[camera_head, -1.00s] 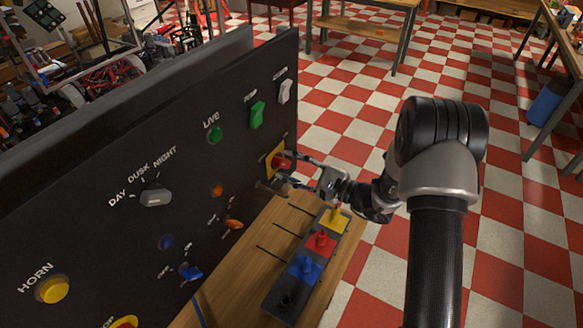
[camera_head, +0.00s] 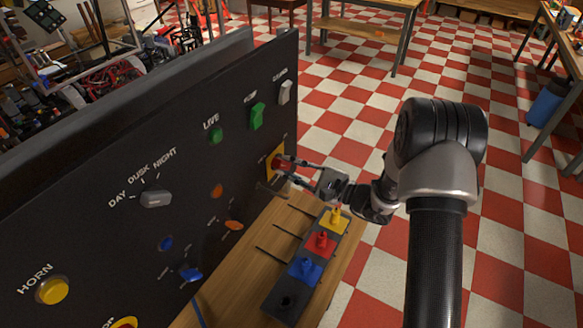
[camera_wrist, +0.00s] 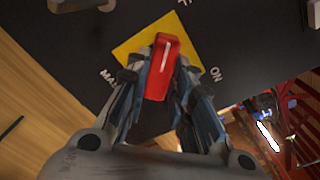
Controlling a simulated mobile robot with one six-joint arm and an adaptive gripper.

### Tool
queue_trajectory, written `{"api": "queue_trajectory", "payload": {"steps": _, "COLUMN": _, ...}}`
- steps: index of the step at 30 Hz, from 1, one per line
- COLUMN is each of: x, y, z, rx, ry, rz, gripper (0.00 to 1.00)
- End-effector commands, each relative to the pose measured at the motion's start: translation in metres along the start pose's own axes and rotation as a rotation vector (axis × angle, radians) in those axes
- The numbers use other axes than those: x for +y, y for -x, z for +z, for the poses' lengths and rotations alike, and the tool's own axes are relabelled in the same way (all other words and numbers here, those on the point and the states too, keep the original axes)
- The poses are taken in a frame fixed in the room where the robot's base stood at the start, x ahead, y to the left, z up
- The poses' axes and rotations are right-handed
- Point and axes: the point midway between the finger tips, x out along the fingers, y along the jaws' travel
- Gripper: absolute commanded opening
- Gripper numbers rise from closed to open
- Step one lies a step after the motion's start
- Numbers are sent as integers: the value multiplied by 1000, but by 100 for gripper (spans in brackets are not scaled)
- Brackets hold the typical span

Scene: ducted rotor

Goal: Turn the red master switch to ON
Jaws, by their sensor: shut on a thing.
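The red master switch (camera_wrist: 164,65) is a red knob with a white line, on a yellow plate (camera_wrist: 136,50) on the black panel. In the wrist view its white line points toward the top of the picture, near a cut-off label. The ON label (camera_wrist: 215,74) lies to the right of the knob. My gripper (camera_wrist: 160,82) has one finger on each side of the knob and is shut on it. In the head view my gripper (camera_head: 285,170) reaches the panel's right end, and its fingers partly cover the red knob and yellow plate (camera_head: 273,160).
The black panel (camera_head: 95,235) carries several other knobs, buttons and rockers, including a green rocker (camera_head: 257,116) and a grey selector (camera_head: 156,199). A block with yellow, red and blue pieces (camera_head: 320,242) stands on the wooden table below my gripper. Open checkered floor lies to the right.

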Motion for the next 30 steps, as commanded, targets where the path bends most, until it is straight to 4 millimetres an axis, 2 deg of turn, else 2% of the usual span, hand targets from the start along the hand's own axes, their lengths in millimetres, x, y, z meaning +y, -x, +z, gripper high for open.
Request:
{"api": "queue_trajectory", "payload": {"steps": 11, "x": 0, "y": 0, "z": 0, "rx": 0, "ry": -101, "rz": 0, "gripper": 0}}
{"api": "queue_trajectory", "payload": {"steps": 30, "x": 0, "y": 0, "z": 2, "rx": 1, "ry": -671, "rz": 0, "gripper": 0}}
